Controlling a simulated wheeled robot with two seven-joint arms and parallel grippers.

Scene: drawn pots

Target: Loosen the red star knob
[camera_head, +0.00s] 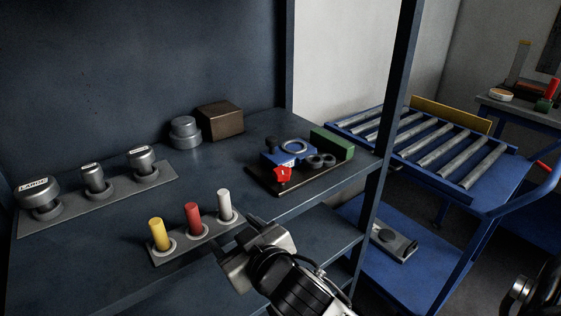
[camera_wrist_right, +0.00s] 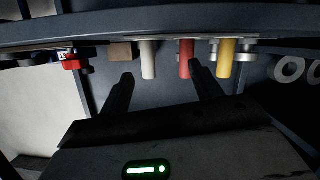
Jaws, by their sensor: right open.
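The red star knob (camera_head: 283,175) is at the front left of a fixture of blue and black parts (camera_head: 292,153) on a dark board on the shelf. It also shows in the right wrist view (camera_wrist_right: 74,63), at upper left, away from the fingers. My right gripper (camera_head: 236,250) is in front of the shelf edge, left of and nearer than the knob, by the white peg (camera_head: 224,205). In the right wrist view its two fingers (camera_wrist_right: 162,83) stand apart with nothing between them. My left gripper is not in view.
A red peg (camera_head: 193,219) and a yellow peg (camera_head: 158,234) stand in the white peg's strip. Grey cylinders stand on a plate (camera_head: 158,179) behind. A brown box (camera_head: 220,121) is at the back. A shelf post (camera_head: 382,140) rises right of the fixture, before a roller cart (camera_head: 430,145).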

